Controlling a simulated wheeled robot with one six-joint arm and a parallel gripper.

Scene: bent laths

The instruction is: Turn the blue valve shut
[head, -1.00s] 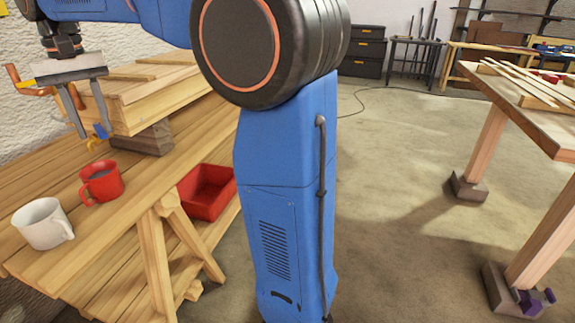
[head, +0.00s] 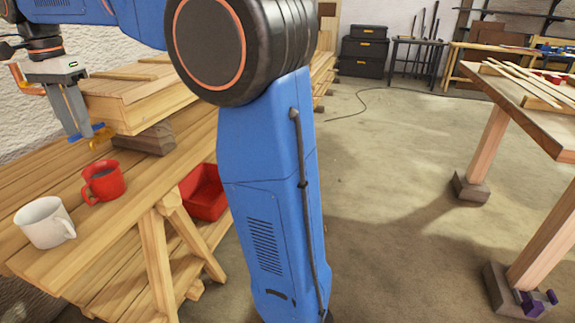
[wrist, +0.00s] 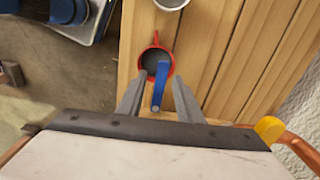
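The blue valve shows as a blue lever (wrist: 162,85) in the wrist view. It lies between the two fingers of my gripper (wrist: 157,95), with a visible gap on the left finger's side. In the head view my gripper (head: 72,128) points down with its fingertips at the lever's height, and bits of the blue lever (head: 99,127) show on either side of them. A yellow piece (head: 103,141) shows just below the lever. The fingers are apart. The lever's pivot is not clear in either view.
A red mug (head: 103,181) and a white mug (head: 45,223) stand on the slatted wooden bench close by. A wooden box-like stack (head: 140,105) on a block stands right of my gripper. An orange pipe (wrist: 298,146) with a yellow knob (wrist: 268,128) shows by the wall.

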